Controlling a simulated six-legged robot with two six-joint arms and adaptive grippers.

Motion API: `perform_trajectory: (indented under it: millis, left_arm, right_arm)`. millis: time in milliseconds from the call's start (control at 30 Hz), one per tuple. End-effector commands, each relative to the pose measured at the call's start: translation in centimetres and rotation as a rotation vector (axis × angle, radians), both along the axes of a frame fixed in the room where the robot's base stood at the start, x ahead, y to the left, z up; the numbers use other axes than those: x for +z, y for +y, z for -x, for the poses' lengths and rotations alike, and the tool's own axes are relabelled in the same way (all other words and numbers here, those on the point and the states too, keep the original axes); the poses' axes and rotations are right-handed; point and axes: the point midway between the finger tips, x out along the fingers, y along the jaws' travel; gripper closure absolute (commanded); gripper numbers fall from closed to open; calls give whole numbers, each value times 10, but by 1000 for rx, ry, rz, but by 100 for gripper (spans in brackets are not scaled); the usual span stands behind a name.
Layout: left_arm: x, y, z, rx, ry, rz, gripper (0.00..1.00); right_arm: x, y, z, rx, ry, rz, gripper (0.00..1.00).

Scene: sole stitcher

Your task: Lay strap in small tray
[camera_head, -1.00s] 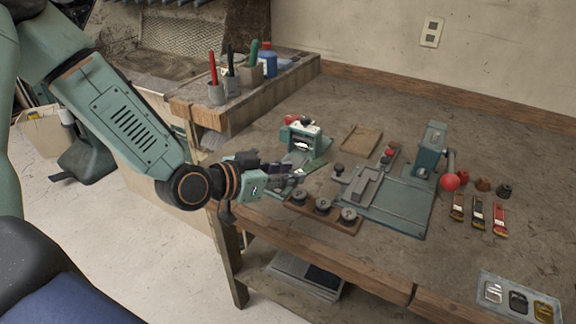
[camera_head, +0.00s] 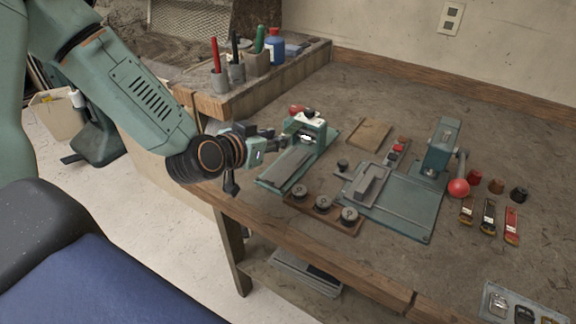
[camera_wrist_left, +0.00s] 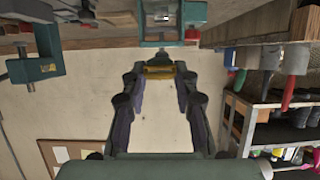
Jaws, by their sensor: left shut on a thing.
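My left gripper (camera_head: 266,143) is beside the left side of the green stitching machine (camera_head: 310,128), above the bench. In the left wrist view its fingers (camera_wrist_left: 160,80) are shut on a small yellowish-brown piece (camera_wrist_left: 159,71); I cannot tell whether this is a strap. Brown (camera_head: 467,209), black (camera_head: 488,216) and red (camera_head: 511,225) strap-like pieces with metal parts lie on the right of the bench. A shallow grey tray (camera_head: 490,312) with buckle-like pieces is at the lower right, partly cut off. A flat tan square (camera_head: 369,134) lies behind; I cannot tell whether it is a tray.
A green press (camera_head: 441,150) with a red-knobbed lever stands right of centre. A raised shelf (camera_head: 255,98) with cups and a blue bottle (camera_head: 273,46) is at the left. The back right is clear.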

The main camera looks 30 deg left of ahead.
Motion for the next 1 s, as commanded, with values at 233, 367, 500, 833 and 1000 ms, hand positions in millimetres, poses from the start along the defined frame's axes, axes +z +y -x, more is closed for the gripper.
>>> perform_trajectory:
  millis: [233,367,500,833,1000]
  left_arm:
    - [-40,0,-1,-1,5,-3,100]
    - [-51,0,-2,-2,2,-2,100]
    - [-68,0,-3,-3,4,-2,100]
    - [-96,0,-4,-2,0,0,100]
    - [-96,0,-4,-2,0,1,100]
  right_arm:
    - [-17,0,0,0,0,0,49]
    - [-21,0,0,0,0,0,49]
    - [-28,0,0,0,0,0,49]
    - [-33,0,0,0,0,0,49]
    - [-32,0,0,0,0,0,49]
